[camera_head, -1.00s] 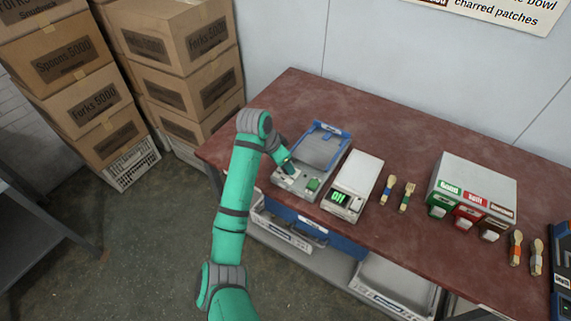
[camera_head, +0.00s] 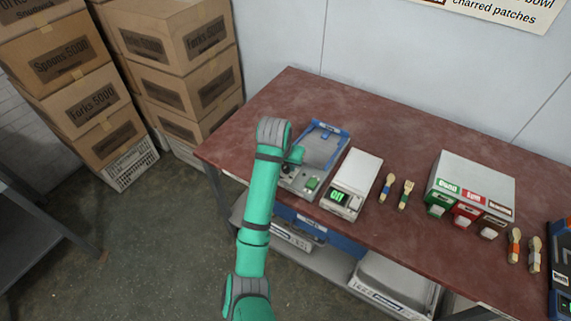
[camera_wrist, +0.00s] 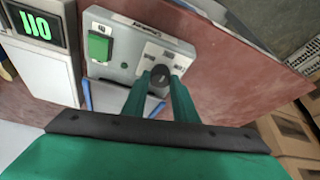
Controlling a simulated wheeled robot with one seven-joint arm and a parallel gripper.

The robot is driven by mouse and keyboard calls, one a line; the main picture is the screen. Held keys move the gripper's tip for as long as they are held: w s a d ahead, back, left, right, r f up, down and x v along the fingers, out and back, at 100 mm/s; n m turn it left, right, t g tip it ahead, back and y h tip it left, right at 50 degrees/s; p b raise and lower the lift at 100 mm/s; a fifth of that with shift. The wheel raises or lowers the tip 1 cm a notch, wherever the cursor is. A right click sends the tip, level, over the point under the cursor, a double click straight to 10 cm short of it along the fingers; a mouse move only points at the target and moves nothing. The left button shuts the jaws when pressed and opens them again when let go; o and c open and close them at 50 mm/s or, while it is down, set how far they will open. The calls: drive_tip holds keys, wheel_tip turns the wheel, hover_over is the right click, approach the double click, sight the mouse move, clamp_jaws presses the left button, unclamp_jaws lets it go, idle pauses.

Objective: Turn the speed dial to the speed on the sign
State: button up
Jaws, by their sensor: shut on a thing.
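The speed dial is a dark round knob (camera_wrist: 160,72) on a light plate of the grey machine's control panel (camera_wrist: 124,66). In the wrist view the two green fingers of my gripper (camera_wrist: 160,80) stand on either side of the knob and are shut on it. They partly cover it, so I cannot read its pointer. In the head view the grey machine with a blue-edged tray (camera_head: 318,150) stands on the table, and my arm hides most of the dial. The sign with the speed is not readable in these views.
A green button (camera_wrist: 100,46) sits beside the dial. A white box with a lit green display (camera_head: 337,196) stands next to the machine. Several spoons, a bin unit (camera_head: 475,185) and stacked cartons (camera_head: 180,60) are around. The table (camera_head: 410,120) behind is clear.

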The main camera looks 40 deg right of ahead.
idle(0.4)
drive_tip(key=o, duration=1)
drive_tip(key=shift+o, duration=0.2)
drive_tip(key=v, duration=1)
drive_tip(key=shift+r, duration=0.35)
drive_tip(key=shift+s, duration=0.15)
